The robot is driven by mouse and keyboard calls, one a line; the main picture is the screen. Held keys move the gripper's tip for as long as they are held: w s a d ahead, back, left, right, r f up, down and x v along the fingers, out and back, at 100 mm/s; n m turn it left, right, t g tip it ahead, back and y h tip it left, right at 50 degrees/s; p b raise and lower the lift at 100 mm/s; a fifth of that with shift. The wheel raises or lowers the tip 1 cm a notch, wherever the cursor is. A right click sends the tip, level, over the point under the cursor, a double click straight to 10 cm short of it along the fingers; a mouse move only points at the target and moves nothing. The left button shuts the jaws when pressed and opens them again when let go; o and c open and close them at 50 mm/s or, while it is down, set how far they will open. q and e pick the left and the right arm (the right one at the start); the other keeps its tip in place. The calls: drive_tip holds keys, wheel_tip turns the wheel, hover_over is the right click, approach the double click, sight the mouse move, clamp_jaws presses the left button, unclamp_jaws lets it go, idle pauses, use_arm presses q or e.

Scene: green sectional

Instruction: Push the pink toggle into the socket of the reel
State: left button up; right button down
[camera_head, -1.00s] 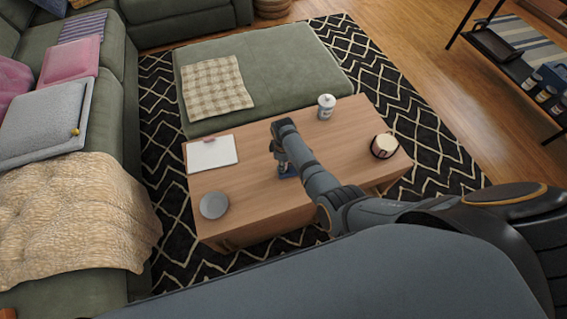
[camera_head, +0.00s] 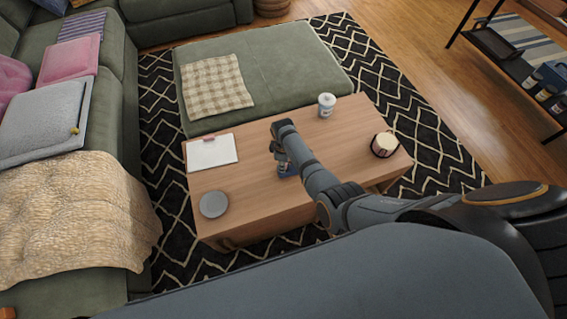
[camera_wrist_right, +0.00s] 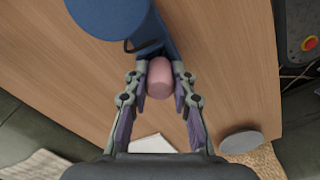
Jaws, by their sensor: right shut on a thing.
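The pink toggle (camera_wrist_right: 159,78) is a short rounded pink piece held between the two fingers of my right gripper (camera_wrist_right: 160,82) in the right wrist view. The blue reel (camera_wrist_right: 118,22) is directly beyond it at the top, with a dark curved part on its near side. The toggle's far end is close to the reel; I cannot tell whether it is inside the socket. In the head view, the reel (camera_head: 287,170) stands on the wooden table, mostly hidden beneath my right gripper (camera_head: 281,157). My left gripper is not in view.
The wooden table (camera_head: 250,180) also holds a clipboard (camera_head: 212,151), a grey round dish (camera_head: 213,205), a white lidded jar (camera_head: 326,105) and a dark cup-shaped candle (camera_head: 384,145). The wood around the reel is clear. A green ottoman (camera_head: 285,75) borders the far side.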

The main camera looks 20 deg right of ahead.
drive_tip(key=shift+f+b, duration=0.3)
drive_tip(key=shift+f, duration=0.15)
drive_tip(key=c, duration=1)
unclamp_jaws()
drive_tip(key=shift+c, duration=0.2)
wheel_tip(320, 180, up, 12)
